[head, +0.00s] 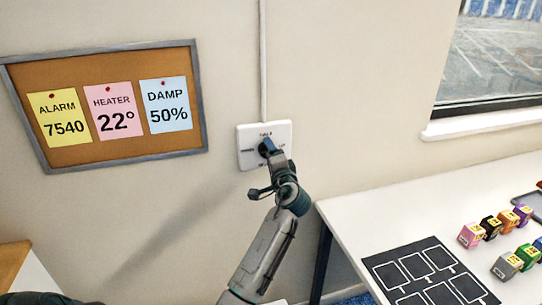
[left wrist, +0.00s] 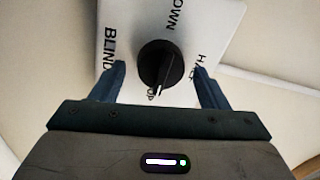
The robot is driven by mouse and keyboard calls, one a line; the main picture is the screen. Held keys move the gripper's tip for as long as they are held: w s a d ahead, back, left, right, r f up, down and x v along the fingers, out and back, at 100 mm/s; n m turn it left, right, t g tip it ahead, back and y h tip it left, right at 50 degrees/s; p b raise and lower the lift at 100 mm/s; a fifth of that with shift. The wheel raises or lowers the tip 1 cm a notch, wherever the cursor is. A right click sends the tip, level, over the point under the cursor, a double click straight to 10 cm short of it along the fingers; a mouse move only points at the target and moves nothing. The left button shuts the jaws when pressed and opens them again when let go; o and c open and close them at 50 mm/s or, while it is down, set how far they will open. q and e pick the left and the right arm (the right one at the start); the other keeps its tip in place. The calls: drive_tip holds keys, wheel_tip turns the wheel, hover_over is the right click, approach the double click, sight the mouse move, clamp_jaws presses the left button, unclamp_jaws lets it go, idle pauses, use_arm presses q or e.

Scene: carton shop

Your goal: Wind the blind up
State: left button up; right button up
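A white blind switch plate (head: 246,155) is on the wall below a vertical conduit. In the left wrist view the plate (left wrist: 215,20) reads BLIND, DOWN, HALF and UP around a round black knob (left wrist: 160,62). The knob's white pointer line lies toward the UP word, which is partly hidden. My left gripper (head: 268,150) is at the plate; in the wrist view its fingers (left wrist: 158,70) are open on either side of the knob, with visible gaps. The window (head: 495,55) is at upper right; its lower glass is uncovered and no blind shows. My right gripper is not in view.
A cork board (head: 75,75) with yellow, pink and blue notes hangs left of the switch. A white table (head: 400,215) at right holds a black mat (head: 390,260) with outlined squares and several small coloured cartons (head: 471,236). The wall around the switch is clear.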

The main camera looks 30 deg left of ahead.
use_arm(q)
drive_tip(key=r+b+v, duration=0.1)
drive_tip(key=b+v, duration=0.2)
drive_tip(key=v, duration=0.7)
drive_tip(key=shift+s+d+f+b, duration=0.3)
drive_tip(key=shift+d+f+b, duration=0.05)
drive_tip(key=shift+f, duration=0.1)
